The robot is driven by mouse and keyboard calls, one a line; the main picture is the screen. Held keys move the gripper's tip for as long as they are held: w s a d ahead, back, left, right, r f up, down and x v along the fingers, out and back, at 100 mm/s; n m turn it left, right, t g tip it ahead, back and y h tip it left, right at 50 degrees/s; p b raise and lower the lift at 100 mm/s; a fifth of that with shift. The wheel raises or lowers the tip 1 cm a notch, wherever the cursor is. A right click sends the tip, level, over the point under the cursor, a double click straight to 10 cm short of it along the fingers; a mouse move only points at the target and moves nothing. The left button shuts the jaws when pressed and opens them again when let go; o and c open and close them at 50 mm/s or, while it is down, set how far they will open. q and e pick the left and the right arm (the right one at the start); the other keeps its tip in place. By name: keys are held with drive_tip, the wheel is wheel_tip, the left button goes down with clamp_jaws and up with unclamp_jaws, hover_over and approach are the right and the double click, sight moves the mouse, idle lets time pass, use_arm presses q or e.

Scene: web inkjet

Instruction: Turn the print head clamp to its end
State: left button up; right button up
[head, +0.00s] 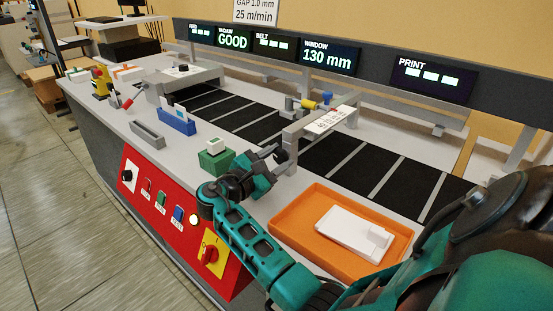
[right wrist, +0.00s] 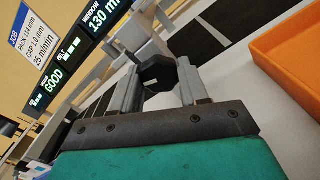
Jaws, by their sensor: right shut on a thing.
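The print head clamp is a black faceted knob (right wrist: 158,74) at the print head bridge (head: 300,128) over the belt. My right gripper (right wrist: 160,84) is shut on the knob, with one grey finger on each side of it in the right wrist view. In the head view the right gripper (head: 270,156) reaches the near side of the bridge, and its own wrist partly hides the knob. How far the knob is turned cannot be told. My left gripper is not in view.
An orange tray (head: 284,234) holding a white part (head: 354,232) lies right of my right forearm. A green block (head: 216,158) and a blue holder (head: 177,121) stand left of the gripper. A red switch panel (head: 155,200) faces the front. Display screens (head: 330,54) run along the back.

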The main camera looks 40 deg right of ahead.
drive_tip(key=shift+m, duration=0.5)
drive_tip(key=o, duration=1.1)
drive_tip(key=shift+c, duration=0.2)
drive_tip(key=shift+a, duration=0.1)
drive_tip(key=a, duration=0.8)
drive_tip(key=s+a, duration=0.1)
drive_tip(key=a, duration=0.3)
drive_tip(key=shift+s+a, duration=0.1)
drive_tip(key=shift+a, duration=0.25)
